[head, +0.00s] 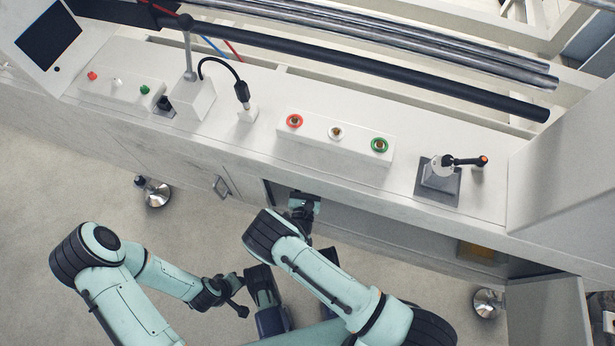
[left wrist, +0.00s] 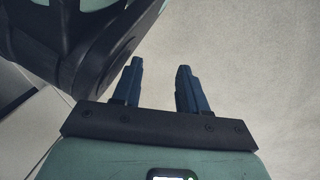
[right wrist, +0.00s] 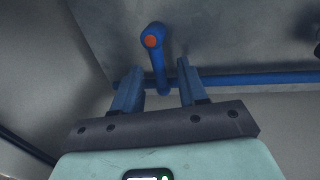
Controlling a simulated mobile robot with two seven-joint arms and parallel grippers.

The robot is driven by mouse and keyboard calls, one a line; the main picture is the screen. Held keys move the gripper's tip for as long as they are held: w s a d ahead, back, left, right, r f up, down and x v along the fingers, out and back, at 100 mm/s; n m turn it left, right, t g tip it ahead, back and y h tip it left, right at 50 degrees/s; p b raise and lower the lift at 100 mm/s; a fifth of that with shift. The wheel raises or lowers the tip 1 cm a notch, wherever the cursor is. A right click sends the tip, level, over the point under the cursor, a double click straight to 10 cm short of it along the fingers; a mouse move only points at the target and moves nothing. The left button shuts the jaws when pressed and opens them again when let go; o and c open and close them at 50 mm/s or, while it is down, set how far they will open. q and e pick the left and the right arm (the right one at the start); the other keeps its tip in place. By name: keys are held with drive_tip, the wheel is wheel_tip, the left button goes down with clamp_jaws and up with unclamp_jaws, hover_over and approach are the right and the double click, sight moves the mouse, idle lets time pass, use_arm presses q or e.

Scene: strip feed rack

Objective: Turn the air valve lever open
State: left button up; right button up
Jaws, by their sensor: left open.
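The air valve lever (right wrist: 158,62) is a blue handle with an orange end cap, seen in the right wrist view. It rises from a blue pipe (right wrist: 240,79) under the counter. My right gripper (right wrist: 155,75) is open, its fingers on either side of the lever's lower part in the picture. I cannot tell whether either finger touches it. In the head view my right arm reaches into the opening under the counter, and the lever is hidden there. My left gripper (left wrist: 160,70) is open and empty over the bare floor.
The white counter (head: 420,150) above the opening carries a button box (head: 335,141) and a black lever with an orange tip (head: 465,160). An open cabinet door (head: 550,312) stands at the right. Floor at the left is mostly clear around a metal foot (head: 158,198).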

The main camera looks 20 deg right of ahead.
clamp_jaws()
use_arm(q)
drive_tip(key=w+r+t+p, duration=0.2)
drive_tip(key=w+r+p, duration=0.1)
drive_tip(key=w+r, duration=0.25)
drive_tip(key=shift+m+g+h, duration=0.3)
drive_tip(key=shift+g, duration=0.4)
drive_tip(key=shift+s+d+r+p, duration=0.4)
drive_tip(key=shift+s+d, duration=0.1)
drive_tip(key=shift+s, duration=0.2)
drive_tip(key=shift+s+d+r+p, duration=0.4)
drive_tip(key=shift+s+d+p, duration=0.1)
drive_tip(key=shift+s, duration=0.15)
drive_tip(key=shift+s+d+r+p, duration=0.4)
drive_tip(key=shift+s+d, duration=0.1)
drive_tip(key=shift+s, duration=0.2)
use_arm(e)
drive_tip(key=shift+s+d+r+n+g+h, duration=0.3)
drive_tip(key=shift+d+r+n+g, duration=0.25)
drive_tip(key=shift+n, duration=2.05)
drive_tip(key=shift+s+d+r+n+g+h, duration=0.35)
drive_tip(key=shift+r+n+g, duration=0.4)
drive_tip(key=shift+n, duration=1.85)
drive_tip(key=shift+s+d+r+n+g+h, duration=0.25)
drive_tip(key=shift+d+r+n+g, duration=0.4)
drive_tip(key=shift+n, duration=1.95)
drive_tip(key=shift+a+r, duration=0.15)
drive_tip(key=shift+o, duration=0.2)
unclamp_jaws()
